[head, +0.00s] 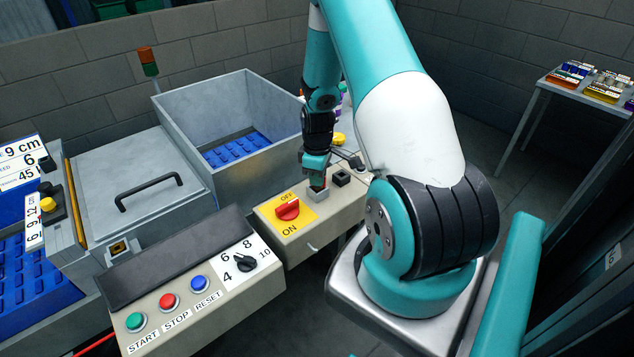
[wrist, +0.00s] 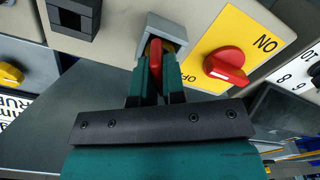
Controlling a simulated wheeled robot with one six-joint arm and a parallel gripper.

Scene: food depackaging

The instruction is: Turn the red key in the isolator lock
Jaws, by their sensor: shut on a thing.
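The red key (wrist: 155,58) stands in the isolator lock (wrist: 160,30), a grey housing on the beige panel. My gripper (wrist: 154,72) is shut on the red key, with one finger on each side of it in the wrist view. In the head view my gripper (head: 318,184) reaches down to the lock (head: 318,194), and the key is mostly hidden by the fingers. The key's exact turn angle is hard to tell.
A red rotary switch (head: 288,209) on a yellow OFF/ON plate sits beside the lock. A black square socket (head: 341,177) is on its other side. A control box (head: 190,300) with buttons and a dial stands in front. A metal bin (head: 222,105) stands behind.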

